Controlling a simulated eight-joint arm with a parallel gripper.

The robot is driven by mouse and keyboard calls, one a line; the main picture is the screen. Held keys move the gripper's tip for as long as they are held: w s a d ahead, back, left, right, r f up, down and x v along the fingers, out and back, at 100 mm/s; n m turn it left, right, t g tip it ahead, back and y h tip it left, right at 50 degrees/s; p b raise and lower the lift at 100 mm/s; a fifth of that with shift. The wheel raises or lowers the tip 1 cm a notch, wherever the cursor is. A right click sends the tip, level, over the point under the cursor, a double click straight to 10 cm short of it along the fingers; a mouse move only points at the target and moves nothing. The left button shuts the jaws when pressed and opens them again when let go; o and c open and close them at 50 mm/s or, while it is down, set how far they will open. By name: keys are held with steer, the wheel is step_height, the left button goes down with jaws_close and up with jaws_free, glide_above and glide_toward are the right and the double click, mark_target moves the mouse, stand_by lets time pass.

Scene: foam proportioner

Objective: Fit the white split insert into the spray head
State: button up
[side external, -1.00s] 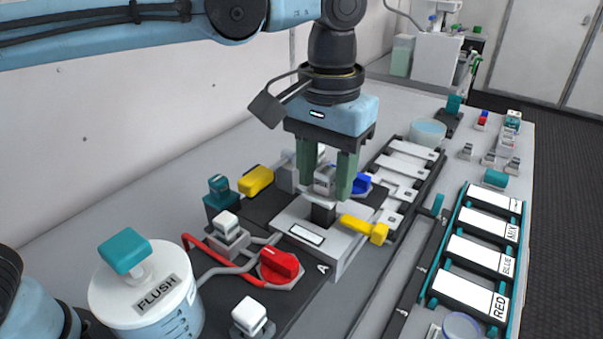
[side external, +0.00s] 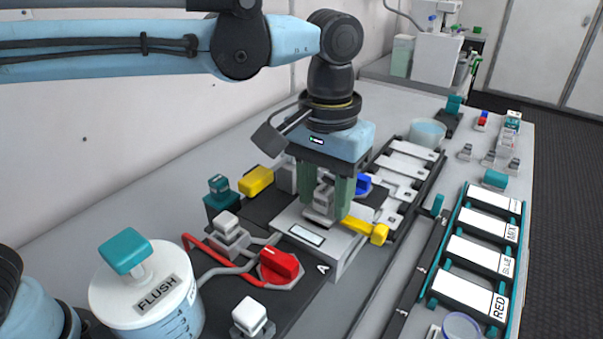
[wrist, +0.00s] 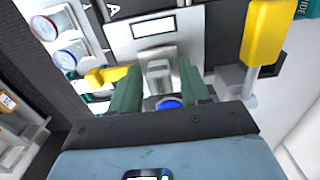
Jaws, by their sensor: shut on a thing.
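My gripper (side external: 321,212) is pointing down with its two green fingers shut on a small grey-white piece, which I take to be the split insert (side external: 322,198). It also shows between the fingertips in the wrist view (wrist: 158,72). The piece is upright, low over a pale grey block (side external: 338,262) that looks like the spray head, with a blank label on top and an "A" near it. The fingers hide most of the piece's lower part, so I cannot tell how deep it sits in the block.
Yellow levers stand on both sides, one behind left (side external: 256,181) and one close at the right (side external: 366,229). A blue knob (side external: 363,184) is just behind the fingers. A red knob (side external: 279,266) and the white FLUSH tank (side external: 146,290) are in front left. Labelled trays (side external: 468,290) lie right.

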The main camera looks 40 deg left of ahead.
steer(key=o, duration=1.2)
steer(key=shift+f, duration=0.35)
steer(key=shift+c, duration=0.2)
steer(key=shift+d, duration=0.1)
steer(key=shift+c, duration=1.3)
steer(key=o, duration=0.3)
steer(key=shift+r, duration=4.05)
steer(key=shift+f, duration=0.1)
